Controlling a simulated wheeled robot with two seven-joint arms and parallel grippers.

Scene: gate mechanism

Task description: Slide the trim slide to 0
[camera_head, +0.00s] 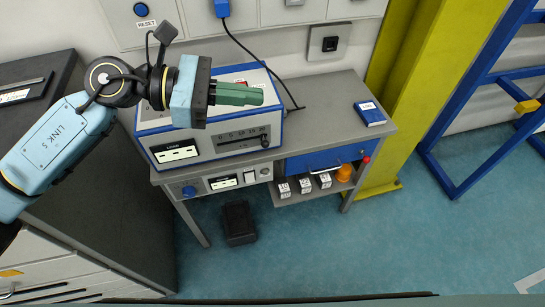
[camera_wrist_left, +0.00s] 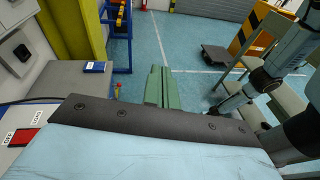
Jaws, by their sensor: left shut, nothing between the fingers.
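My left gripper (camera_head: 262,96) is shut and empty, its green fingers held together in front of the top of the blue-and-white instrument box (camera_head: 147,119). The fingers also show closed in the left wrist view (camera_wrist_left: 160,88). The trim slide (camera_head: 264,141) appears to be the dark knob at the right end of a slot in the box's front, under a numbered scale (camera_head: 240,134). The fingertips are above the knob in the picture and look apart from it. The scale's left end is hard to read. My right gripper is not seen in the head view.
The box stands on a grey bench (camera_head: 321,93) with a blue block (camera_head: 369,113) at its right. A black cable (camera_head: 262,62) hangs behind the box. Under the bench are a blue drawer (camera_head: 322,159) and several small labelled blocks. A yellow column (camera_head: 408,90) stands at right.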

